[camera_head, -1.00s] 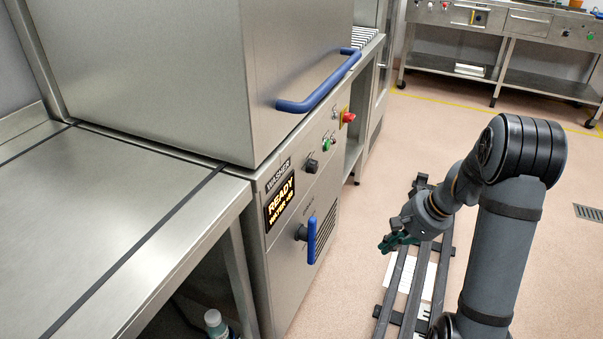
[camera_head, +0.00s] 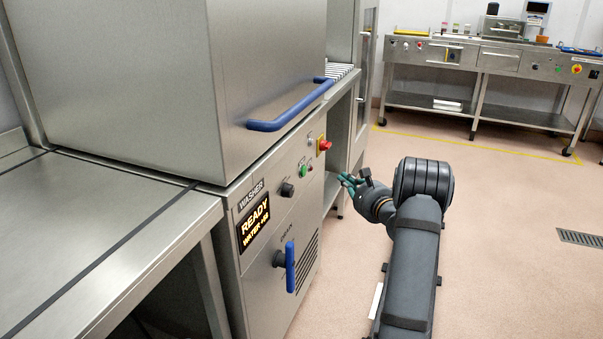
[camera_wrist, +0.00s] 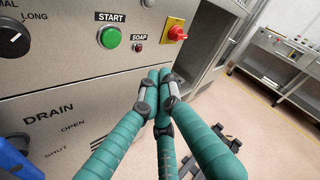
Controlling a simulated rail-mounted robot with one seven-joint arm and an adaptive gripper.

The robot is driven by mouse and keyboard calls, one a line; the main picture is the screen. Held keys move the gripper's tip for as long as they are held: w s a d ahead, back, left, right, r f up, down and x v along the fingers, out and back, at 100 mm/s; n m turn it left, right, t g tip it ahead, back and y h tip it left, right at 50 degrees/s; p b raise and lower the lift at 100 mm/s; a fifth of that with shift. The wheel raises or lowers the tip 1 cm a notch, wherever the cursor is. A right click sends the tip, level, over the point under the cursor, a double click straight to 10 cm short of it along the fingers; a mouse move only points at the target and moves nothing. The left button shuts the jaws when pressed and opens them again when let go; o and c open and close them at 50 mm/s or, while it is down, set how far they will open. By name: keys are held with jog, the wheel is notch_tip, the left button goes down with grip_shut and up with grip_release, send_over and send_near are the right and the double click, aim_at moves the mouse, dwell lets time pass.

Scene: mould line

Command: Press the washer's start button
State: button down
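The washer (camera_head: 290,230) has a steel front panel with a lit display (camera_head: 253,222) reading READY. Its green start button (camera_head: 303,171) sits between a black knob (camera_head: 287,190) and a red switch on a yellow plate (camera_head: 324,144). In the wrist view the start button (camera_wrist: 110,37) shows clearly under the START label, at upper left. My gripper (camera_head: 345,180) is to the right of the panel, apart from it. In the wrist view its green fingers (camera_wrist: 155,90) are drawn together at the tips, with nothing between them, below and right of the button.
A small red soap button (camera_wrist: 138,47) is just right of the start button. A blue hood handle (camera_head: 290,106) juts out above the panel, and a blue drain lever (camera_head: 290,267) below it. Open floor (camera_head: 510,220) lies to the right.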

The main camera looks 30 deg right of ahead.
aim_at(303, 171)
jog(key=shift+a, duration=0.1)
jog(key=w+a+p, duration=0.1)
jog(key=w+a, duration=0.4)
jog(key=w, duration=0.2)
jog(key=shift+w, duration=0.15)
dwell(0.4)
dwell(1.4)
jog(key=shift+w+a, duration=0.25)
jog(key=shift+w, duration=0.1)
jog(key=shift+w+a, duration=0.25)
jog(key=shift+w, duration=0.1)
dwell(0.9)
jog(key=shift+b, duration=0.3)
jog(key=shift+s+d, duration=0.45)
jog(key=shift+s, duration=0.25)
